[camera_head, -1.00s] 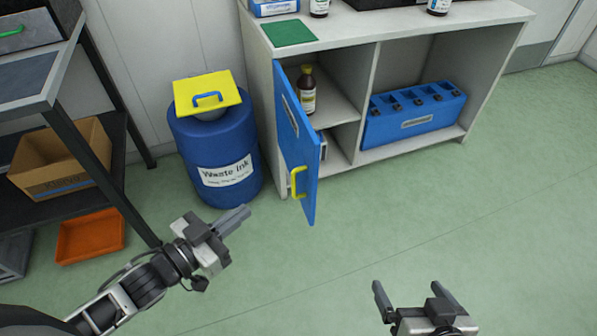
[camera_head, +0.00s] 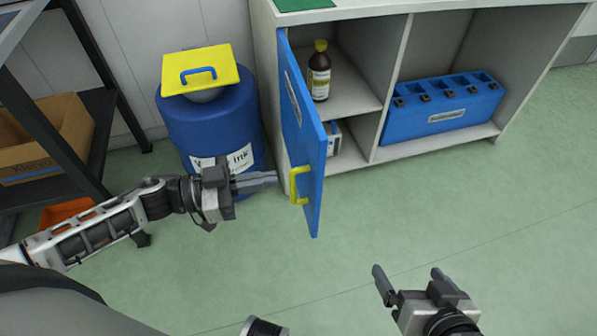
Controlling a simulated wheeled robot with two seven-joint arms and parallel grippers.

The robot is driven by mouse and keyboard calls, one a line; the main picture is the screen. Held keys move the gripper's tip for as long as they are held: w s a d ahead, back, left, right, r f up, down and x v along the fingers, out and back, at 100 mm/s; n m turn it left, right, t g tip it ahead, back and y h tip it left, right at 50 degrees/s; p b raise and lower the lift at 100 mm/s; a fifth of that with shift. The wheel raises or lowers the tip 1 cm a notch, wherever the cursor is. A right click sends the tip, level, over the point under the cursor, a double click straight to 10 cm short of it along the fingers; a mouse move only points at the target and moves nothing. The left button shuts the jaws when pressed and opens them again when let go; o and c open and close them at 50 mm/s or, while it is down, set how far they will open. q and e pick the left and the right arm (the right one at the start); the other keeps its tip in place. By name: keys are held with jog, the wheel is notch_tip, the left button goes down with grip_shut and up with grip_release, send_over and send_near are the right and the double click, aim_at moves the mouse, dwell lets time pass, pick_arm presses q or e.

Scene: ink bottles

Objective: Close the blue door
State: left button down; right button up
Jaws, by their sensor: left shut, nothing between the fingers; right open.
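The blue door (camera_head: 303,130) stands open on the left compartment of the white cabinet (camera_head: 392,95), swung out toward me. Its yellow handle (camera_head: 299,186) is on the door's left-facing side, near the lower free edge. My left gripper (camera_head: 276,178) is shut and empty. Its fingertips point right, just left of the yellow handle; I cannot tell whether they touch it. My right gripper (camera_head: 408,277) is open and empty over the floor, to the lower right of the door.
A blue waste ink barrel (camera_head: 212,128) with a yellow lid (camera_head: 199,70) stands left of the door, behind my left gripper. The green floor (camera_head: 500,215) on the right is clear.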

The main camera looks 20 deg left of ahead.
aim_at(315, 170)
pick_arm(q)
jog(key=x, duration=0.6)
jog(key=shift+w+d, duration=0.25)
jog(key=shift+d, duration=0.05)
